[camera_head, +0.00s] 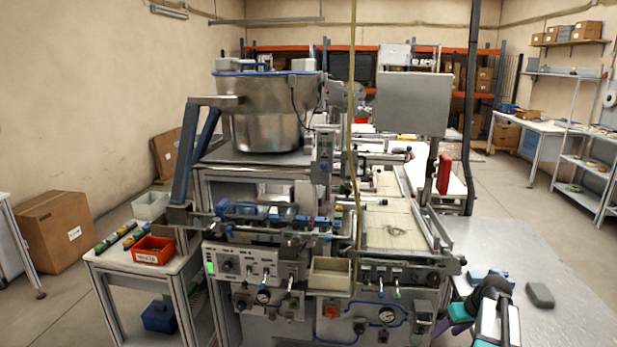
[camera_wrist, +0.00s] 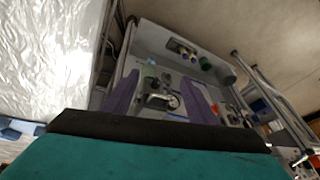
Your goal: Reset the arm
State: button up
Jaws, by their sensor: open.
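My arm reaches in at the lower right of the head view, with my gripper (camera_head: 446,324) low beside the right front corner of the machine. Only part of the gripper shows there, as teal and purple pieces. In the wrist view, the two purple fingers of my gripper (camera_wrist: 161,80) stand wide apart with nothing between them. Beyond them is the machine's front panel (camera_wrist: 150,50), with a gauge and knobs. The fingers appear apart from the panel. The teal and black gripper body fills the bottom of that view.
The machine with a steel bowl (camera_head: 265,110) fills the middle. A metal table (camera_head: 560,270) at right bears a dark grey block (camera_head: 539,295) and blue pieces (camera_head: 490,276) close to my arm. A red bin (camera_head: 153,250) stands on the left side table. Floor is open at far right.

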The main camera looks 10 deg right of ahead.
jog(key=s+a+f+n+g+y+b, duration=0.2)
jog(key=s+a+f+g+b, duration=0.15)
jog(key=a+f, duration=1.85)
jog(key=s+a+f+n+g+b, duration=0.1)
jog(key=s+a+f+g, duration=0.3)
jog(key=s+a+f, duration=0.75)
jog(key=s+a+f+m+g+h, duration=0.1)
jog(key=s+f, duration=0.2)
jog(key=s, duration=0.5)
jog(key=s+a+f+m+g+h+b, duration=0.1)
jog(key=s+f, duration=0.3)
jog(key=s, duration=0.5)
jog(key=shift+s+a+m+h+b, duration=0.15)
jog(key=shift+a+m+h+b, duration=0.15)
jog(key=shift+a+m+h, duration=0.4)
